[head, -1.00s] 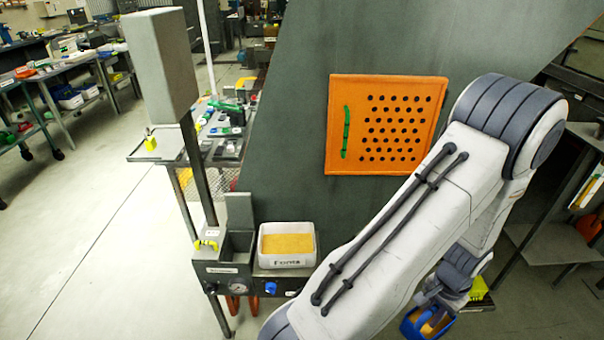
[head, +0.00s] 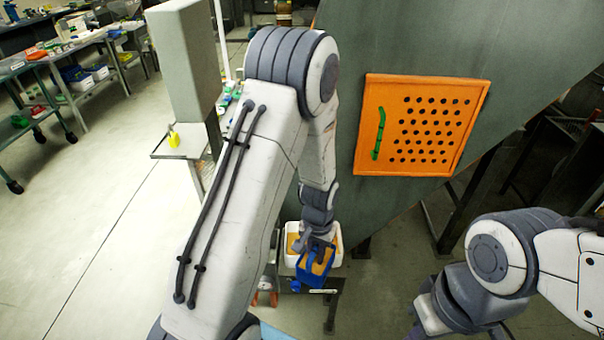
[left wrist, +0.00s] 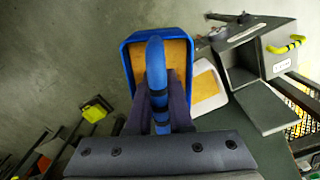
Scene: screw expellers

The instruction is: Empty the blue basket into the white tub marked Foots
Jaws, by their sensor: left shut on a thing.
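The blue basket (head: 315,279) holds tan material and hangs from my left gripper (head: 318,242). In the left wrist view the basket (left wrist: 128,62) looks roughly level, and the jaws (left wrist: 158,118) are shut around its blue handle (left wrist: 156,62). The white tub (head: 289,231) stands on the grey stand, with tan material inside. The basket covers part of the tub's front in the head view, so its label is hidden. In the left wrist view the tub (left wrist: 222,102) shows just right of the basket, partly covered by it.
An orange perforated panel (head: 466,100) with a green handle is on the large grey machine wall. In the left wrist view a grey box (left wrist: 240,75) with a yellow handle (left wrist: 288,45) stands beside the tub. Open floor (head: 90,230) lies left.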

